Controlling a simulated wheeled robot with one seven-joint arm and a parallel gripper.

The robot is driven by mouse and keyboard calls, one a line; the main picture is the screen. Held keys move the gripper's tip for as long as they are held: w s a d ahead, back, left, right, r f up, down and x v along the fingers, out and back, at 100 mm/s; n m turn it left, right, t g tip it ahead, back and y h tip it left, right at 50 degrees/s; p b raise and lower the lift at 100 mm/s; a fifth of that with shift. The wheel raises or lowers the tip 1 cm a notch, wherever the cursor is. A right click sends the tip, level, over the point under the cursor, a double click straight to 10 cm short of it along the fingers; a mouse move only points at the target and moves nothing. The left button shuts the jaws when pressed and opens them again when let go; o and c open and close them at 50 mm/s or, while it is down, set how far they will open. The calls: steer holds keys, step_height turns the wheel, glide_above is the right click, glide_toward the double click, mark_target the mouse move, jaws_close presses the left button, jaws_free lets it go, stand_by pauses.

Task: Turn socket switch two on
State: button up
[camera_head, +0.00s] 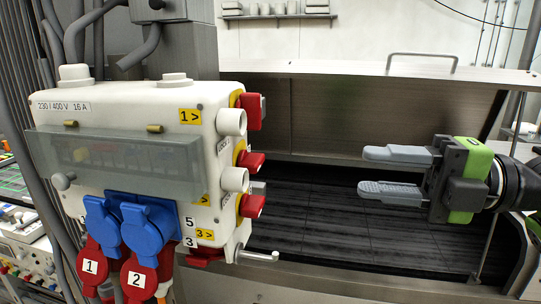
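A white socket box (140,100) stands at the left. Three red switches on yellow plates line its right side: an upper one (253,110) level with a label reading 1, a middle one (250,160), and a lower one (250,205) above a label reading 3. The label between them is partly hidden, so I cannot read its number. The middle switch's exact setting is too small to tell. My gripper (372,171) is right of the switches, fingers pointing left, apart and empty. A clear gap separates it from the box.
Blue sockets (150,232) and red plugs marked 1 (90,267) and 2 (137,280) are on the box front. White round fittings (232,122) sit beside the switches. A metal lever (260,257) sticks out below. A metal hood (340,110) with dark bed stands behind.

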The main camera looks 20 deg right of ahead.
mark_target(261, 164)
steer(key=x, duration=1.3)
steer(key=shift+w+a+f+b, duration=0.15)
steer(key=shift+b, duration=0.2)
steer(key=shift+w+a, duration=0.2)
steer(key=shift+w, duration=0.05)
steer(key=shift+s, duration=0.1)
jaws_close()
